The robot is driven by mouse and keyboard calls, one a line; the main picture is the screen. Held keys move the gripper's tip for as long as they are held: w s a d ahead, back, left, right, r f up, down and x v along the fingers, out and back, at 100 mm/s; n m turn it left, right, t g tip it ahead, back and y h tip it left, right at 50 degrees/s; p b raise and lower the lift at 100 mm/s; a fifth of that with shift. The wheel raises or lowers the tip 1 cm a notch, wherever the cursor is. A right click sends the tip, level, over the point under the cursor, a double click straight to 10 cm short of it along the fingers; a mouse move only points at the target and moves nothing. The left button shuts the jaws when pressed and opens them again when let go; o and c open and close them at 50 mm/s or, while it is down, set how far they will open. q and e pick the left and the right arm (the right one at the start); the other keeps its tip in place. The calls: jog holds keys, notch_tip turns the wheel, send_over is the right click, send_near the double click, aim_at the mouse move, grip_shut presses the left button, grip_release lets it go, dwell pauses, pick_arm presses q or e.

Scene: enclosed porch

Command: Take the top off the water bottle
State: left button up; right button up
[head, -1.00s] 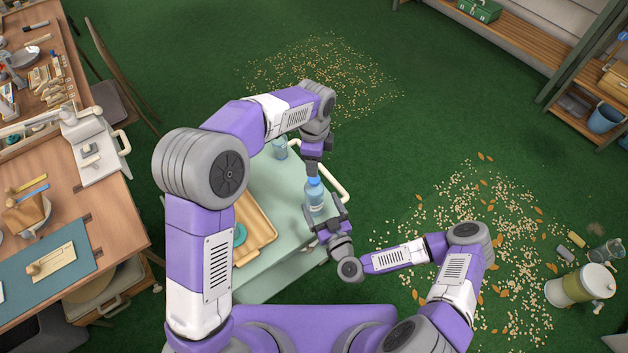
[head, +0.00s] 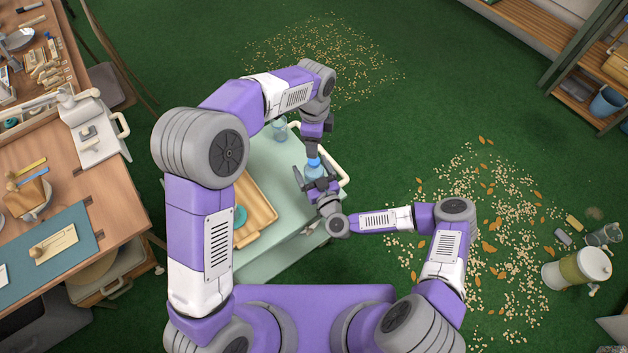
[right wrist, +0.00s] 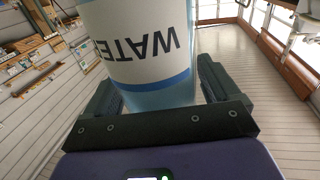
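The water bottle (head: 314,172) is light blue with a brighter blue cap (head: 313,161). It stands upright between the fingers of my right gripper (head: 318,184), over the pale green cart. In the right wrist view the bottle (right wrist: 145,45), with its white "WATER" label, fills the space between the fingers (right wrist: 160,95), which close on both its sides. Its cap is out of that view. My left gripper (head: 313,152) points down from above, right at the cap. Its fingertips are too small to show whether they grip the cap.
The pale green cart (head: 285,185) holds a wooden tray (head: 262,212) with a teal round thing (head: 240,217), and a clear bluish vessel (head: 279,129) at the back. A cluttered workbench (head: 115,205) stands at left.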

aim_at(314, 161)
grip_shut()
pick_arm(q)
jog(key=m, duration=0.3)
jog(key=f+m, duration=0.1)
jog(key=m, duration=0.1)
jog(key=shift+s, duration=0.25)
jog(key=m, duration=0.7)
jog(key=shift+s+d, duration=0.1)
jog(key=shift+d, duration=0.05)
jog(key=m, duration=0.6)
jog(key=shift+r, duration=0.15)
jog(key=m, duration=0.4)
jog(key=shift+w+r, duration=0.3)
jog(key=shift+w, duration=0.05)
jog(key=shift+m, duration=0.3)
jog(key=shift+f, duration=4)
jog(key=shift+c, duration=0.3)
